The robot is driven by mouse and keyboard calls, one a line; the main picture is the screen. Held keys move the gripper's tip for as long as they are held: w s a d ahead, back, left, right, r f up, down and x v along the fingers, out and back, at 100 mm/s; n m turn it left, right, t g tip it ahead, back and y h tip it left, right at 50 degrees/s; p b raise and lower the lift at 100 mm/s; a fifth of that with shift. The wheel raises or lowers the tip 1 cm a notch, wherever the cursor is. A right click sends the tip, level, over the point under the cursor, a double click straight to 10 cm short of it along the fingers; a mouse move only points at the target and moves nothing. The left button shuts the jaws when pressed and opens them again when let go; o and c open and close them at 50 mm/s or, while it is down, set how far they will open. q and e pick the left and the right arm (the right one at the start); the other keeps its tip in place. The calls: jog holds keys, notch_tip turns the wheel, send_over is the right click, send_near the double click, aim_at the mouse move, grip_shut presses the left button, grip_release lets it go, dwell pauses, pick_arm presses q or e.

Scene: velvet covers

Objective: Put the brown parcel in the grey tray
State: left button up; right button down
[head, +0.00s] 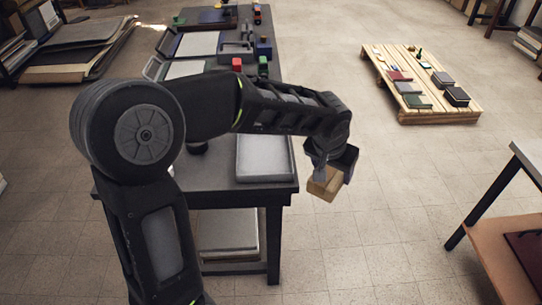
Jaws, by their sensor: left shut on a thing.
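The brown parcel (325,188) is a small light-brown block. My left gripper (324,176) is shut on it and holds it tilted in the air, just right of the dark table's near corner, over the floor. A shallow grey tray (264,158) lies on the near right part of that table, to the left of the parcel. It looks empty, though my left arm passes over its far end. My right gripper is out of view.
The dark table (222,196) carries a red block (237,64), a green block (263,65) and flat trays farther back. A wooden pallet (437,115) with several small things stands at the far right. Another table (525,160) is at the right edge. Open floor lies between them.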

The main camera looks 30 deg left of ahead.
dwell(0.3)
pick_arm(q)
jog(key=w+a+r+n+y+b, duration=0.1)
jog(key=a+n+b, duration=0.1)
jog(key=a, duration=0.9)
jog(key=w+a+r+n+y+b, duration=0.1)
jog(key=a+n, duration=0.4)
jog(key=a, duration=0.7)
jog(key=shift+w+r+g+y+b, duration=0.4)
jog(key=shift+w+r+b, duration=0.25)
jog(key=shift+r+b, duration=0.25)
jog(key=shift+f, duration=0.15)
send_over(264, 151)
jog(key=s+d, duration=0.1)
jog(key=s, duration=0.1)
jog(key=shift+w+f, duration=0.15)
jog(key=shift+f, duration=1.4)
jog(key=shift+w+f, duration=0.1)
jog(key=shift+f, duration=1.45)
jog(key=shift+f, duration=1.85)
jog(key=shift+f+b, duration=0.1)
jog(key=shift+b, duration=0.2)
